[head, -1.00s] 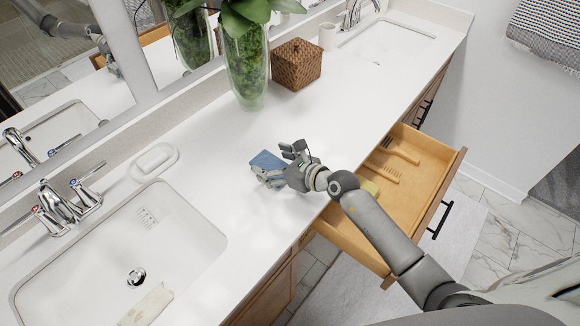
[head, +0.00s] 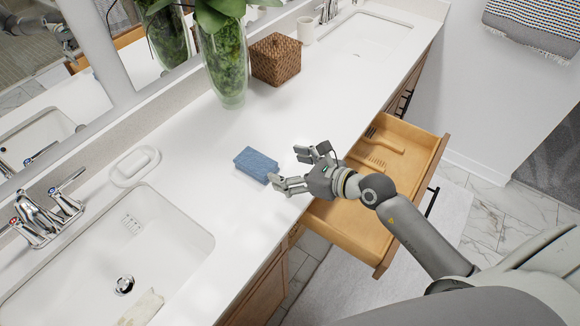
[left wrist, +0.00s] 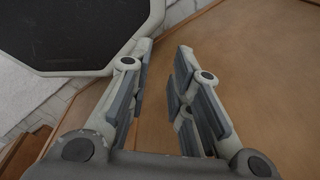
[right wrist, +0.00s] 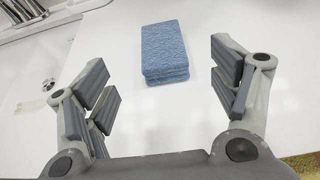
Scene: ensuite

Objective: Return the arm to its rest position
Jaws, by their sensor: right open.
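My right gripper (head: 296,168) is open and empty at the counter's front edge, above the open drawer's side. A blue sponge-like block (head: 256,165) lies on the white counter just beyond its fingers, apart from them. In the right wrist view the blue block (right wrist: 164,52) shows ahead of the widely spread fingers (right wrist: 165,85), with nothing between them. My left gripper (left wrist: 158,75) shows only in the left wrist view. Its fingers are apart with an empty gap, over a brown wooden surface.
An open wooden drawer (head: 408,202) with brushes (head: 382,145) lies under my right forearm. The counter (head: 325,95) holds a wicker box (head: 276,60), a glass vase (head: 226,65) and a soap dish (head: 135,166). A sink (head: 120,255) is at the left.

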